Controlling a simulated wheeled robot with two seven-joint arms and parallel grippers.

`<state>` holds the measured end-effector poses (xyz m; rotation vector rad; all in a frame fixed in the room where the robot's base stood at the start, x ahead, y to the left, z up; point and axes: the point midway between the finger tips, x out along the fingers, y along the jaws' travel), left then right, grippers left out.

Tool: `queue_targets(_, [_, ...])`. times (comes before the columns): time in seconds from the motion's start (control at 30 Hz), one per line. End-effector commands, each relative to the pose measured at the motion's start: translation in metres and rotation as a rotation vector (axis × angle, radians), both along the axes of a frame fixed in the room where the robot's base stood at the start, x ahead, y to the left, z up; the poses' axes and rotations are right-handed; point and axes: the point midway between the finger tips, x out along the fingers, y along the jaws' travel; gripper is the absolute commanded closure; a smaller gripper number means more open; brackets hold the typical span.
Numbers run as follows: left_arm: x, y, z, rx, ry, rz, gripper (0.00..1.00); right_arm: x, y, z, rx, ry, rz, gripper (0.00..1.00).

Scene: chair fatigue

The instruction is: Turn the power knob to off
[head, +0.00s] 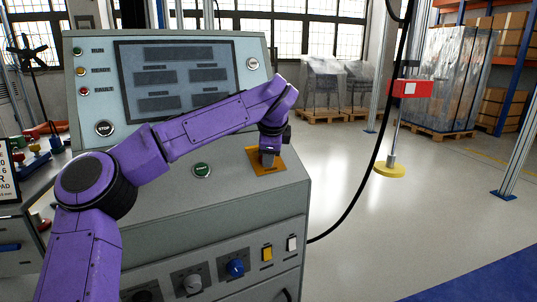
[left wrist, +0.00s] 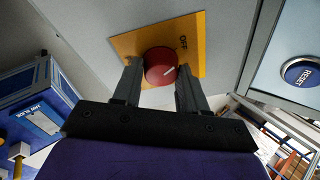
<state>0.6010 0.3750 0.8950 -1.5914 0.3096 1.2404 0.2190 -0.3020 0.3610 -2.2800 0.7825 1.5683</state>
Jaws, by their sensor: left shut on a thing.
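The power knob (left wrist: 160,66) is a red round knob with a pale pointer mark, on an orange plate marked OFF, seen in the left wrist view. The orange plate (head: 268,163) also shows in the head view, on the right of the console's sloped top. My left gripper (left wrist: 158,78) has one finger on each side of the knob and is shut on it. In the head view my left gripper (head: 268,156) stands over the plate and hides the knob. The mark seems to point away from the OFF label, though this is hard to tell. My right gripper is not in view.
The grey console (head: 200,225) carries a dark screen (head: 178,75), a STOP button (head: 105,128) and a green button (head: 202,170). A blue RESET button (left wrist: 301,72) shows in the left wrist view. A black cable (head: 372,165) hangs right of the console. Open floor lies beyond.

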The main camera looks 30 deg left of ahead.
Motion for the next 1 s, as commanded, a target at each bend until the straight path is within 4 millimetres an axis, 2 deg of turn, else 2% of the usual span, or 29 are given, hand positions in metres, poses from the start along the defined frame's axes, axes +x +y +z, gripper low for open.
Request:
queue_targets(0.1, [0.000,0.000,0.001,0.001,-0.002,0.001,0.88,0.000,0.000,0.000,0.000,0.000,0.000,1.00])
queue_targets(0.13, [0.000,0.000,0.001,0.001,-0.002,0.001,0.55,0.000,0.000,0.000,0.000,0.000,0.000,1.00])
queue_targets(0.2, [0.000,0.000,0.001,0.001,-0.002,0.001,0.33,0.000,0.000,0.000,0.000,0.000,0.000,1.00])
queue_targets(0.47, [0.000,0.000,0.001,0.001,-0.001,0.000,0.33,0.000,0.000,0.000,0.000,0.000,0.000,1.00])
queue_targets(0.57, [-0.002,-0.002,0.007,0.000,-0.002,-0.001,0.33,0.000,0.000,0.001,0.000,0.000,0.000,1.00])
queue_targets(0.8, [-0.025,-0.022,0.052,0.002,-0.006,0.000,0.33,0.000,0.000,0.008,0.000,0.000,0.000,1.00])
queue_targets(1.0, [-0.041,-0.036,0.081,0.001,-0.003,-0.001,0.33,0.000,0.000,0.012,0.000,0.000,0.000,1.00])
